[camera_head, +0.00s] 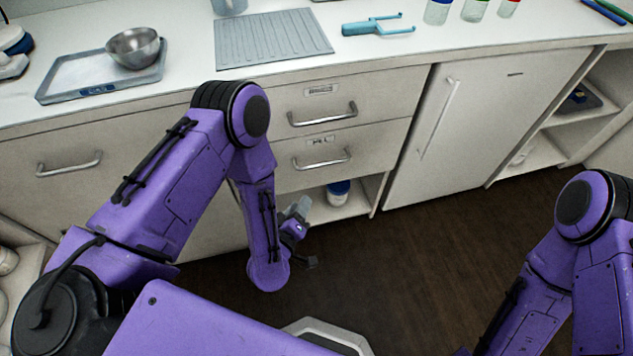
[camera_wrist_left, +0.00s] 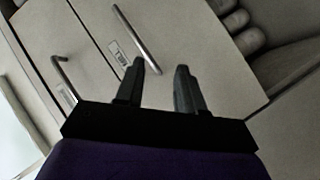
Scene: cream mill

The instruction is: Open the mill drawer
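Two shut drawers sit one above the other under the counter, an upper drawer (camera_head: 375,97) and a lower drawer (camera_head: 372,150). Each has a label and a bar handle: the upper handle (camera_head: 322,115) and the lower handle (camera_head: 322,160). My left gripper (camera_head: 303,208) hangs below and in front of the lower drawer. In the left wrist view its fingers (camera_wrist_left: 159,68) are apart with nothing between them. A bar handle (camera_wrist_left: 135,38) appears just beyond one fingertip, apparently apart from it. My right gripper is out of view.
A wide drawer (camera_head: 70,165) is at the left and a cabinet door (camera_head: 475,120) at the right, both shut. An open shelf below the drawers holds a jar (camera_head: 338,192). A tray with a metal bowl (camera_head: 133,47) stands on the counter. The floor (camera_head: 440,240) is clear.

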